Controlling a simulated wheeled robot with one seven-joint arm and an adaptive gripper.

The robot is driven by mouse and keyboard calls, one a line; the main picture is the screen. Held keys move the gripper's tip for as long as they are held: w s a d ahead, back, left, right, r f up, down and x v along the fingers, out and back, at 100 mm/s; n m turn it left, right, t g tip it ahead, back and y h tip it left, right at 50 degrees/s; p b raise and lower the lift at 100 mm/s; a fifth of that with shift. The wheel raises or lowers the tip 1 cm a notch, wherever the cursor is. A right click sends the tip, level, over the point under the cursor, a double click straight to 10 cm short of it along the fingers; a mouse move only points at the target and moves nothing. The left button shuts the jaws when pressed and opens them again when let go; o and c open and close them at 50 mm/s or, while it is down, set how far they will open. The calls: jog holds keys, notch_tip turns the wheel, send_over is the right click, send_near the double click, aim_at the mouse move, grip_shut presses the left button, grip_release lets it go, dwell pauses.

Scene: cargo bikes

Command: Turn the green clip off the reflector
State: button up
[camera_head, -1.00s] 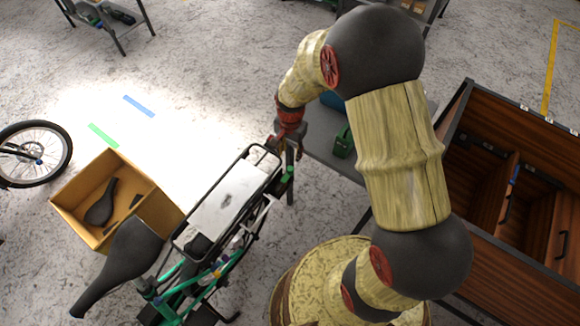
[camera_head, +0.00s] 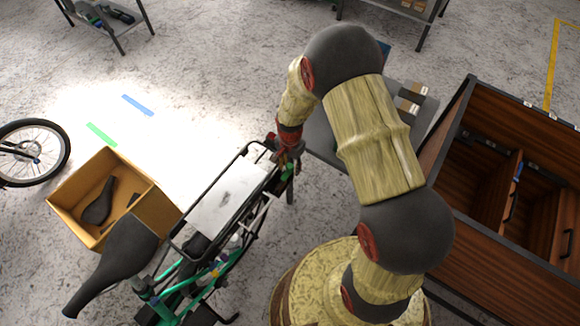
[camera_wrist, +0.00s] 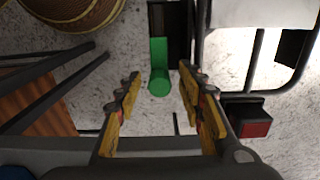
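The green clip (camera_wrist: 159,68) shows in the wrist view as a narrow green piece with a rounded end, against a dark part beside the bike rack. A small green patch (camera_head: 287,171) shows below my gripper (camera_head: 289,152) in the head view. In the wrist view my gripper (camera_wrist: 160,84) is open, its yellow fingers on either side of the clip's rounded end; I cannot tell whether they touch it. A red reflector (camera_wrist: 255,130) in a dark housing sits to the right of the right finger. The head view hides most of the clip behind my gripper.
The bike's rack (camera_head: 222,205) lies left of my gripper, with a black saddle (camera_head: 118,258) nearer. A cardboard box (camera_head: 68,200) stands on the floor at left. A grey table (camera_head: 325,140) and a wooden cargo box (camera_head: 490,245) are on the right.

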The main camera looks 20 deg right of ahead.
jog(key=shift+c, duration=0.2)
grip_shut()
dwell(0.3)
jog(key=shift+r+n, duration=0.1)
jog(key=shift+n, duration=0.2)
jog(key=n+p, duration=0.2)
jog(key=n, duration=0.1)
jog(key=shift+n, duration=0.3)
jog(key=n+p, duration=0.2)
jog(key=n, duration=0.2)
jog(key=shift+n, duration=0.3)
jog(key=n+p, duration=0.1)
jog(key=n, duration=0.3)
jog(key=shift+n+p, duration=0.3)
jog(key=shift+p, duration=0.05)
jog(key=shift+n+p, duration=0.8)
jog(key=shift+n, duration=1.4)
